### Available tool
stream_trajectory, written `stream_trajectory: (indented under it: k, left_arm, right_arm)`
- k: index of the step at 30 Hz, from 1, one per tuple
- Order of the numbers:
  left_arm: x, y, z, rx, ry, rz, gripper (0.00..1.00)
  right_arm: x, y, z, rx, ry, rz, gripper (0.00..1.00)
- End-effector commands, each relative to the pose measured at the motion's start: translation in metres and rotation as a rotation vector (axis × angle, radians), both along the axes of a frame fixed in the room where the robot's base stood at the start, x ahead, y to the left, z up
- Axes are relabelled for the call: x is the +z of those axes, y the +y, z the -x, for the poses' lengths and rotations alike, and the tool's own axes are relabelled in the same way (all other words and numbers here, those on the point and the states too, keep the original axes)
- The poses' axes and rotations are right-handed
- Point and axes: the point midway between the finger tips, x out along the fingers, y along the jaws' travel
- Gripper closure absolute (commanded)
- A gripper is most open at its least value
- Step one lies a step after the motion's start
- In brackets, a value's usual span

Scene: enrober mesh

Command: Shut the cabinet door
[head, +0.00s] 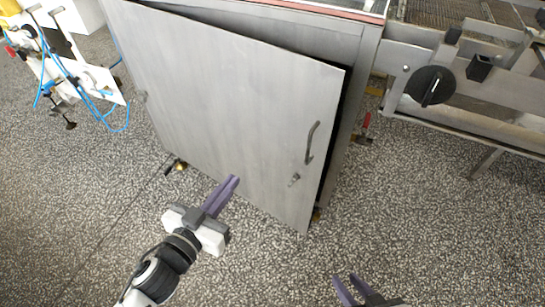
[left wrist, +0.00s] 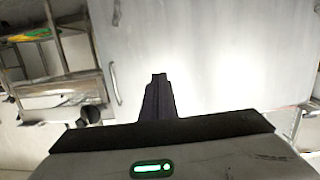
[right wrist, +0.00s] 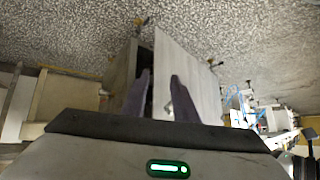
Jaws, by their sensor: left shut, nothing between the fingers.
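The cabinet door (head: 220,100) is a flat grey metal panel. It stands ajar, with a dark gap along its right edge and top against the cabinet body (head: 340,40). In the left wrist view the door (left wrist: 220,60) fills the background, with the handle to the left. My right gripper (head: 348,282) is open and empty, low and right of the door.
A machine with a mesh belt and a black knob (head: 432,87) stands at the right. White equipment with blue hoses (head: 75,80) stands at the upper left. The speckled floor (head: 90,210) in front of the cabinet is clear.

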Motion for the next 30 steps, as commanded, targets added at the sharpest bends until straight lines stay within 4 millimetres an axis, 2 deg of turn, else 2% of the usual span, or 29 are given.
stream_trajectory:
  k: [1, 4, 11, 14, 24, 30]
  left_arm:
    - [-0.006, -0.008, -0.009, -0.043, -0.056, 0.007, 1.00]
    - [0.005, -0.023, -0.015, -0.113, -0.119, 0.026, 1.00]
    - [0.017, -0.040, -0.027, -0.166, -0.153, 0.038, 1.00]
    - [0.018, -0.047, -0.041, -0.165, -0.154, 0.037, 1.00]
    - [0.016, -0.082, -0.104, -0.163, -0.151, 0.038, 1.00]
    - [0.015, -0.096, -0.129, -0.161, -0.150, 0.039, 1.00]
  right_arm:
    - [-0.021, 0.002, -0.001, 0.002, -0.005, -0.004, 0.74]
    - [-0.027, 0.003, -0.002, 0.005, -0.011, -0.009, 0.74]
    - [-0.025, 0.004, -0.003, 0.007, -0.014, -0.012, 0.74]
    - [-0.024, 0.004, -0.003, 0.007, -0.013, -0.010, 0.74]
    - [-0.025, 0.004, -0.003, 0.007, -0.013, -0.010, 0.74]
    - [-0.028, 0.004, -0.004, 0.006, -0.013, -0.012, 0.74]
